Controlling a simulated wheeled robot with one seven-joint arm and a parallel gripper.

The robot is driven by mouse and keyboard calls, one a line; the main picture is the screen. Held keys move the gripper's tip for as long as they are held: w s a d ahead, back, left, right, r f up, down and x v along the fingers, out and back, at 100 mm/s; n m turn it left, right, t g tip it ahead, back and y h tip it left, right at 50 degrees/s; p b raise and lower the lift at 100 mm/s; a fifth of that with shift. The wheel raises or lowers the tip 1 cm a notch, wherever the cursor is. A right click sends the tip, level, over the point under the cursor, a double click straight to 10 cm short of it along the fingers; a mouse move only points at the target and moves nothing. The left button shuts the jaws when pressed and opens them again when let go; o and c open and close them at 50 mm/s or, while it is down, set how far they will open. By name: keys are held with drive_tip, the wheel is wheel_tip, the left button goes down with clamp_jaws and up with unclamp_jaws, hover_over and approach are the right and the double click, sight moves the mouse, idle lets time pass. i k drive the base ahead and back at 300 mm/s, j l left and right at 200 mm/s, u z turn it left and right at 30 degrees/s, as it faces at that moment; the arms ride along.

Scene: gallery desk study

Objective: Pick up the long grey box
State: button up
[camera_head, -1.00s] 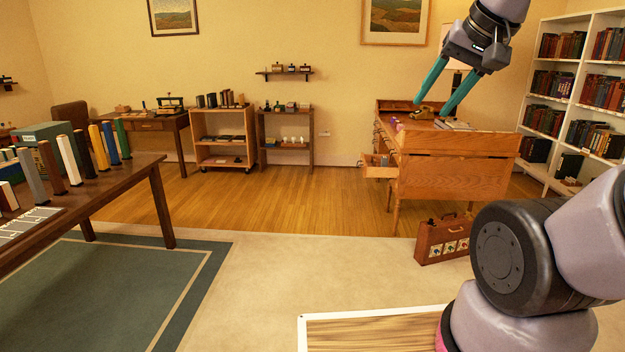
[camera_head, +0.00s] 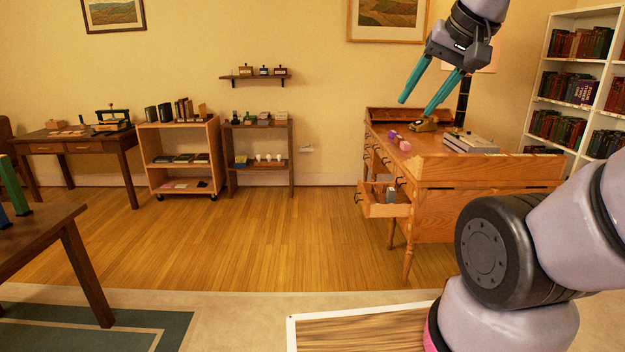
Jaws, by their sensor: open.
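My gripper (camera_head: 415,108) is high at the upper right, its two teal fingers apart with nothing between them. In the picture it overlaps the wooden desk (camera_head: 480,172), but it is well nearer to me. A flat grey box-like thing (camera_head: 470,143) lies on the desk top, to the right of the fingertips. A small grey item (camera_head: 391,196) stands in the desk's open drawer (camera_head: 385,211). I cannot tell for sure whether either is the long grey box.
A dark table (camera_head: 50,225) cuts in at the left edge. A wheeled shelf cart (camera_head: 182,158), a low shelf (camera_head: 258,152) and another desk (camera_head: 80,147) stand along the back wall. A white bookcase (camera_head: 580,85) is at right. The middle floor is clear.

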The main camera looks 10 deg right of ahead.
sight(391, 193)
drive_tip(key=i+u, duration=0.15)
drive_tip(key=i, duration=0.4)
drive_tip(key=i+u, duration=0.2)
drive_tip(key=i, duration=0.3)
drive_tip(key=i+l+u, duration=0.15)
drive_tip(key=i, duration=0.4)
drive_tip(key=i+l+u, duration=0.15)
drive_tip(key=i, duration=0.35)
drive_tip(key=i+z, duration=0.15)
drive_tip(key=i, duration=0.35)
drive_tip(key=i+j+z, duration=0.15)
drive_tip(key=i, duration=0.35)
drive_tip(key=i+j+z, duration=0.15)
drive_tip(key=i, duration=0.35)
drive_tip(key=i+j+z, duration=0.15)
drive_tip(key=i, duration=0.3)
drive_tip(key=i+z, duration=0.45)
drive_tip(key=i, duration=0.3)
drive_tip(key=i+j+z, duration=0.15)
drive_tip(key=i+z, duration=0.3)
drive_tip(key=i, duration=0.3)
drive_tip(key=i+l+z, duration=0.1)
drive_tip(key=i+z, duration=0.2)
drive_tip(key=z, duration=0.15)
drive_tip(key=i+z, duration=0.45)
drive_tip(key=i+j+z, duration=0.15)
drive_tip(key=z, duration=0.3)
drive_tip(key=i+j+z, duration=0.25)
drive_tip(key=z, duration=0.2)
drive_tip(key=i, duration=0.05)
